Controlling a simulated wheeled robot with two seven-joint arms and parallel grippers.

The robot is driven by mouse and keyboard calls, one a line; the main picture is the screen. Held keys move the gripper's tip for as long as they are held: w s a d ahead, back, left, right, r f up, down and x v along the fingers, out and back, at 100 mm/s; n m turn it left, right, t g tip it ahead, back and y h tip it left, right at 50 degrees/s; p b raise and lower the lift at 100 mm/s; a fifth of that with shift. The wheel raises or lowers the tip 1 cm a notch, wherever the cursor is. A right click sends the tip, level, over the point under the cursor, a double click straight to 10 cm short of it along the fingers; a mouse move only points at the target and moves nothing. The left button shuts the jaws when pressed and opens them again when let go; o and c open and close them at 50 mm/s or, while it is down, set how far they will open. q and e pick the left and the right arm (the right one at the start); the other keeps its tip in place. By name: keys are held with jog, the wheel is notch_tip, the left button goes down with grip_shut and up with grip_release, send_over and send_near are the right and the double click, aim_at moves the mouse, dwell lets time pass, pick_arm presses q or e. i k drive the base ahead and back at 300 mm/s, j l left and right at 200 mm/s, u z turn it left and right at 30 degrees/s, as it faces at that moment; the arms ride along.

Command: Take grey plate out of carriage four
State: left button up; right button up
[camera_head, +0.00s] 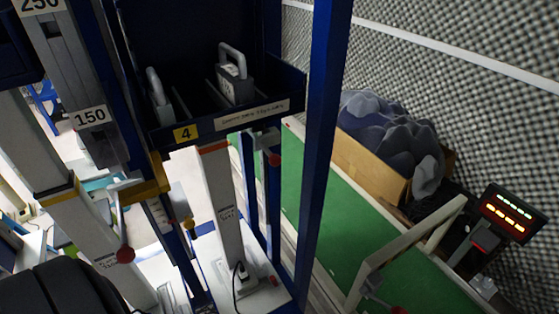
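The carriage four (215,122) is a dark blue open box on a blue post frame, with a yellow label "4" at its front left. A light grey plate (236,88) with a loop handle stands upright in it, right of the middle. A second grey piece (160,112) with a handle stands at the left of the same box. The lower parts of both are hidden behind the front wall. I see neither of my grippers in this view.
A blue post (322,140) rises just right of the carriage. A grey column marked 150 (88,118) stands left. A green belt (335,225) runs below right, beside a cardboard box (370,165) of grey lumps and a lit red-yellow display (507,213). A black rounded object (60,290) fills the lower left.

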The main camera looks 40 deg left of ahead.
aim_at(162, 106)
jog(key=k+u, duration=0.15)
jog(key=u, duration=1.6)
